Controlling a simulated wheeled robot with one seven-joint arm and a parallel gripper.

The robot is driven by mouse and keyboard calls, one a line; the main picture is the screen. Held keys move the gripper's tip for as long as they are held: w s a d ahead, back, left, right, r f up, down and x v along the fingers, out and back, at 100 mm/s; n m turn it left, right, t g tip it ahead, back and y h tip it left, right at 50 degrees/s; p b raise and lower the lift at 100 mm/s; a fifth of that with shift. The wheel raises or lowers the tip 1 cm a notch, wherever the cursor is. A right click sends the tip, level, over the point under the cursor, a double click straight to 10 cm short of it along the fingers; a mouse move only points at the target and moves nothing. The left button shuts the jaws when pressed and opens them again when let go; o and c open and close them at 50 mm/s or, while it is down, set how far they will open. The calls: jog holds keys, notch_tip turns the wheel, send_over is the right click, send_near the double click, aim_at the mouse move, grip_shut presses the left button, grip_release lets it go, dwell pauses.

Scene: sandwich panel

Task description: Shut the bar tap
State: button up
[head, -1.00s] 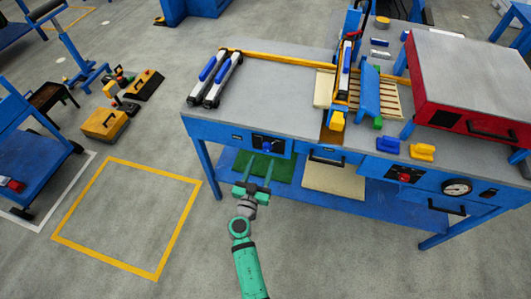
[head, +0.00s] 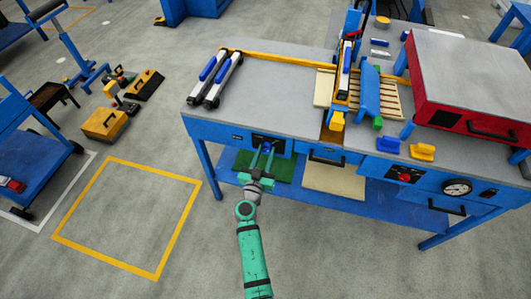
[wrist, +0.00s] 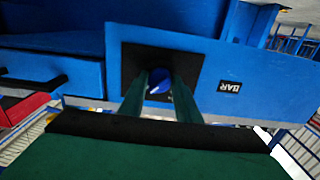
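The bar tap is a blue knob (wrist: 159,85) on a black plate (wrist: 138,62) in the blue bench front, beside a label reading BAR (wrist: 229,87) in the wrist view. In the head view the knob (head: 268,147) is partly hidden by my fingers. My gripper (head: 263,152) is at the plate, its two green fingers on either side of the knob. In the wrist view my gripper (wrist: 160,82) shows a finger left and right of the knob. The fingers stand apart; whether they touch the knob I cannot tell.
The blue workbench (head: 220,131) has a drawer handle (head: 326,160) right of the tap. A red switch (head: 404,177) and a gauge (head: 457,188) sit further right. A red press (head: 470,80) stands on top. Open floor (head: 125,215) lies to the left.

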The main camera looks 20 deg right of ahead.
jog(key=shift+n, duration=0.3)
jog(key=n, duration=1.2)
jog(key=shift+s+n, duration=0.1)
jog(key=shift+n, duration=0.3)
jog(key=shift+r+n, duration=0.1)
jog(key=shift+n, duration=2.1)
jog(key=shift+d, duration=0.1)
jog(key=o, duration=1.1)
